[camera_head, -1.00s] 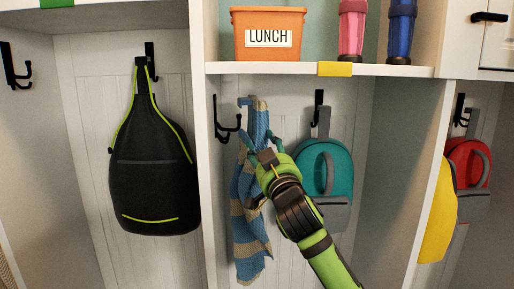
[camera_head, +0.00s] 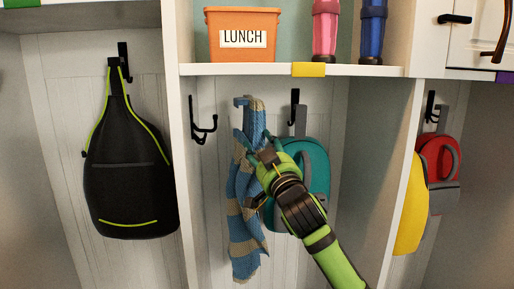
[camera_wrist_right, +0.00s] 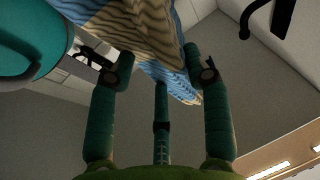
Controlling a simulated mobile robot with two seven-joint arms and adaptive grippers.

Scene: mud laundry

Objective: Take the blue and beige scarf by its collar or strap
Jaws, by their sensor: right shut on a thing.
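The blue and beige striped scarf (camera_head: 243,222) hangs in the middle cubby, its top narrowing to a blue strap (camera_head: 250,119) near a hook. My right gripper (camera_head: 260,150) is at the upper part of the scarf, just below the strap, and is shut on it. In the right wrist view the scarf (camera_wrist_right: 150,35) passes at the tips of the green fingers (camera_wrist_right: 160,85), and part of the grip is hidden behind the cloth. My left gripper is not in view.
A teal backpack (camera_head: 318,170) hangs close to the right of my gripper. A black bag (camera_head: 130,175) hangs in the left cubby. An orange lunch bin (camera_head: 242,52) and two bottles stand on the shelf above. White dividers (camera_head: 190,170) bound the cubby.

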